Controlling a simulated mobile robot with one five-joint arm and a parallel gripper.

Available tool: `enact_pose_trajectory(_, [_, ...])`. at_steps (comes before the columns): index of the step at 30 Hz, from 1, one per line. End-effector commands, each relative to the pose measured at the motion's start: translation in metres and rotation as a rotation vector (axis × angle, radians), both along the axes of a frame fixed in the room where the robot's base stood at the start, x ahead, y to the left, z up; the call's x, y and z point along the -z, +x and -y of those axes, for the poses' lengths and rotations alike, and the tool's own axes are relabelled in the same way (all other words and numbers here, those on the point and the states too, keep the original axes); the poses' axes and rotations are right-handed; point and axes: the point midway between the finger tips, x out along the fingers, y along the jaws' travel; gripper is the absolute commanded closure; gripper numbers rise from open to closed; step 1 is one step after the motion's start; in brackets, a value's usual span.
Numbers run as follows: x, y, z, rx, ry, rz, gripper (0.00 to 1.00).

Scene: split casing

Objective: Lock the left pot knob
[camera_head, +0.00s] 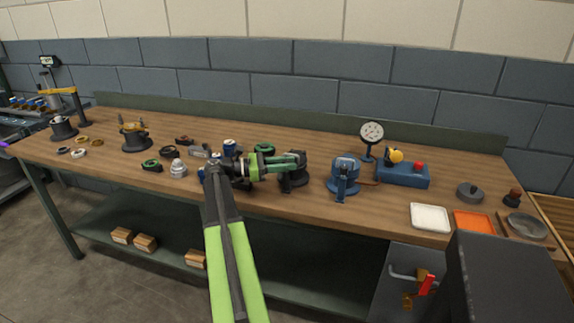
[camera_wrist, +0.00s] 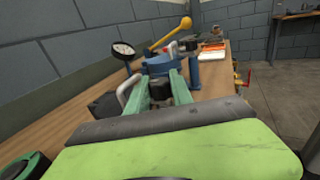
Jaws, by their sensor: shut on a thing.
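A dark pot (camera_head: 292,184) stands on the bench, partly hidden under my gripper (camera_head: 303,160). In the wrist view, the green fingers of my gripper (camera_wrist: 160,92) are closed on a small dark knob (camera_wrist: 160,88). A grey curved handle (camera_wrist: 128,86) shows beside the left finger, with part of a dark body (camera_wrist: 103,106) below it. The knob's lower part and the pot's top are mostly hidden by my fingers. I cannot tell the knob's turn angle.
A dial gauge (camera_head: 371,132) and a blue box (camera_head: 403,175) with yellow and red knobs stand behind the blue pot. A white tray (camera_head: 430,218) and an orange tray (camera_head: 473,222) lie to the right. Small parts crowd the bench left of my gripper.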

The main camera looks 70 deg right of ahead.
Motion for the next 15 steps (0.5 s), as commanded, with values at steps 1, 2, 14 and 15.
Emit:
enact_pose_trajectory(1, [0.0001,-0.0001,-0.0004,0.001,0.0,0.0,1.0])
enact_pose_trajectory(2, [0.0001,-0.0001,-0.0004,0.001,0.0,0.0,1.0])
enact_pose_trajectory(14, [0.0,0.0021,-0.001,-0.002,0.0,0.0,0.64])
enact_pose_trajectory(15, [0.0,0.0049,-0.0023,-0.002,0.0,0.0,0.64])
